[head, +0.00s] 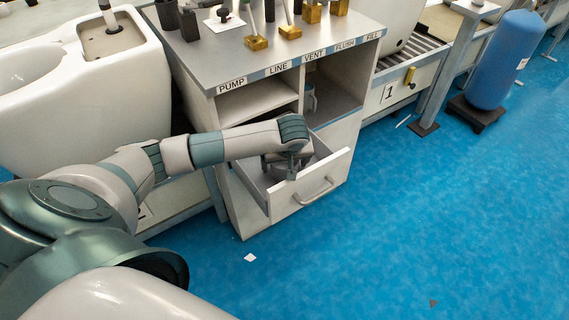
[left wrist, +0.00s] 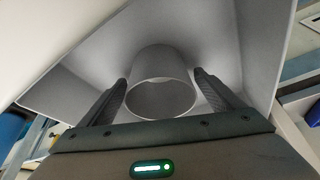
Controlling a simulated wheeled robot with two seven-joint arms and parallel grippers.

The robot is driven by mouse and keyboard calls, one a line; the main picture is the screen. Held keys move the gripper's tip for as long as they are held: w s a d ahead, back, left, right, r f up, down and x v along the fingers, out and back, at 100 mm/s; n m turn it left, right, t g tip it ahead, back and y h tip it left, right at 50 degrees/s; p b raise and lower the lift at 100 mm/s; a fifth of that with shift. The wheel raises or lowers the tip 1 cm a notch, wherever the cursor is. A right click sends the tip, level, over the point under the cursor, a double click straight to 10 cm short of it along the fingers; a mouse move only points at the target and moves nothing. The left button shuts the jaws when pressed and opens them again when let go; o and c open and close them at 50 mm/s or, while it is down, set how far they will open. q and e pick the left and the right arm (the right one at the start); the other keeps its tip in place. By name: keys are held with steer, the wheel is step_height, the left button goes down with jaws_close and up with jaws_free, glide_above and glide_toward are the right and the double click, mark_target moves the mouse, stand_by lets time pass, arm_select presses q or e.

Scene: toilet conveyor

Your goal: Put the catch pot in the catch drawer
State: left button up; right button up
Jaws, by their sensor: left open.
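The catch drawer (head: 312,195) is pulled out of the white cabinet, its handle at the front. My left gripper (head: 288,170) is inside the drawer. In the left wrist view a grey round pot (left wrist: 162,75), which I take as the catch pot, stands in the drawer (left wrist: 80,60) with its round opening facing the camera. The open fingers of my left gripper (left wrist: 160,88) are on either side of the pot, with gaps visible on both sides. In the head view the gripper hides most of the pot. My right gripper is not in view.
The cabinet top (head: 225,50) carries labels and several brass and dark fittings. A grey object (head: 310,100) stands in the right open compartment above the drawer. A white toilet (head: 90,85) is at the left. A blue tank (head: 497,60) is at the right. The blue floor in front is mostly clear.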

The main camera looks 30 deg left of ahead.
arm_select(q)
steer(key=v, duration=1.2)
stand_by(1.1)
